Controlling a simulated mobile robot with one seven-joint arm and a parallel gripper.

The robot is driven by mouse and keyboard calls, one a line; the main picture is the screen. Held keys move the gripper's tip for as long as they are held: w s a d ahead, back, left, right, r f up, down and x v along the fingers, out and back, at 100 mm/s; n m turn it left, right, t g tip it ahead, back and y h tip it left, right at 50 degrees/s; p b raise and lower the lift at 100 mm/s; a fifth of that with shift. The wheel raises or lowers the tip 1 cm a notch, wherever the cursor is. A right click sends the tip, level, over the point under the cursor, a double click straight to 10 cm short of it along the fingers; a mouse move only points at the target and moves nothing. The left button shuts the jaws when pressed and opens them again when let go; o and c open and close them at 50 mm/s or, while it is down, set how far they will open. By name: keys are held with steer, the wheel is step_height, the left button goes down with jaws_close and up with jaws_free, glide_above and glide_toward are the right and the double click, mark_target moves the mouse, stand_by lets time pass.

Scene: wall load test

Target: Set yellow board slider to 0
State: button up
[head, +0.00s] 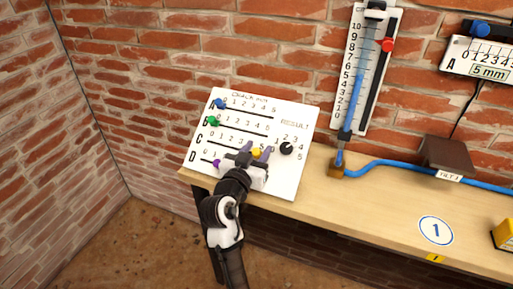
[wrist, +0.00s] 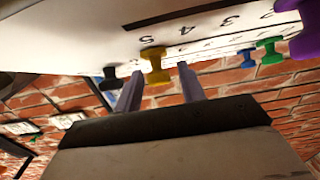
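The white board (head: 290,180) leans on the wall with lettered slider rows. The yellow slider (head: 257,152) is in row C, near the high end of its scale. In the wrist view the yellow slider (wrist: 154,66) is near the printed 5. My gripper (head: 257,150) is at the board, with its fingers on either side of the yellow slider. In the wrist view my gripper (wrist: 160,72) is open, with the yellow knob between and just beyond the fingertips and gaps on both sides. The gripper and wrist hide part of rows C and D in the head view.
The blue slider (head: 221,103), green slider (head: 213,121) and purple slider (head: 216,163) are at the left of their rows. The black result dial (head: 287,148) is close to the right of my gripper. A wooden bench (head: 370,205) carries a blue hose (head: 400,164).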

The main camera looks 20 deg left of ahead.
steer(key=shift+w, duration=0.1)
jaws_close()
stand_by(0.3)
steer(key=b, duration=0.5)
glide_toward(211, 126)
steer(key=w, duration=0.1)
steer(key=w+d, duration=0.2)
steer(key=w, duration=0.1)
steer(key=shift+w+r, duration=0.1)
steer(key=shift+r, duration=0.05)
steer(key=shift+a+r, duration=0.15)
steer(key=shift+a, duration=0.4)
jaws_free()
steer(key=shift+a, duration=0.15)
